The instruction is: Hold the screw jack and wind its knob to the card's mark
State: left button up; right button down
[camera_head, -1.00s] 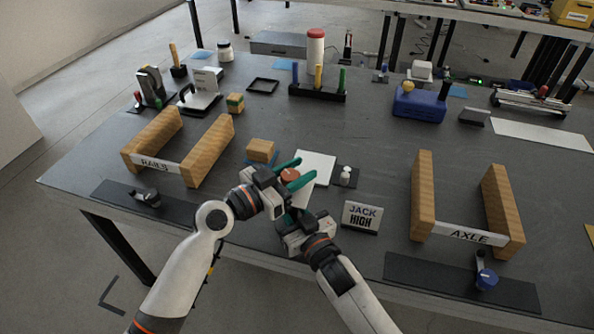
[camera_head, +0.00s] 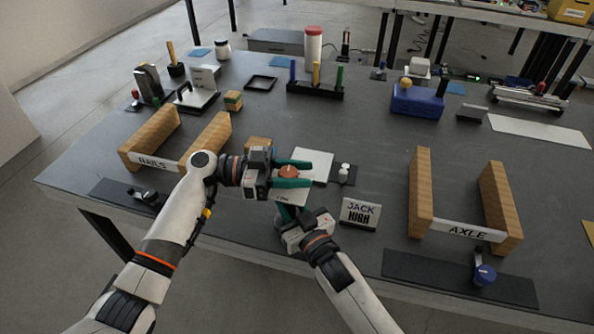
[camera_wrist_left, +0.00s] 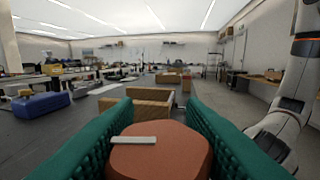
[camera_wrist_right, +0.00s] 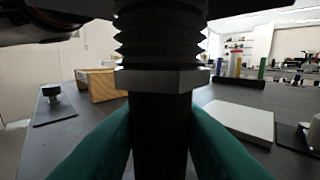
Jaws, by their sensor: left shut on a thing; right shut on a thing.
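The screw jack's round red-brown knob (camera_head: 289,172) is between the green fingers of my left gripper (camera_head: 293,173), which is shut on it from the left. A pale pointer bar (camera_wrist_left: 134,140) lies across the knob's top in the left wrist view. My right gripper (camera_head: 287,211) is shut on the jack's dark body (camera_wrist_right: 161,130) below the knob, from the front. In the right wrist view the ribbed screw (camera_wrist_right: 160,40) shows above a grey collar.
A white plate (camera_head: 312,164) lies just behind the jack, with a small white-topped knob (camera_head: 344,170) to its right. Wooden rails (camera_head: 151,140) stand at left, and wooden AXLE blocks (camera_head: 421,192) at right. A wooden block (camera_head: 258,144) sits close behind my left gripper.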

pick_arm(q)
jog(key=shift+s+f+m+g+y, duration=0.15)
jog(key=shift+m+g+y, duration=0.25)
jog(key=shift+m+g, duration=0.95)
jog(key=shift+a+g, duration=0.1)
jog(key=shift+g, duration=0.45)
jog(key=o, duration=1)
jog(key=v, duration=1.2)
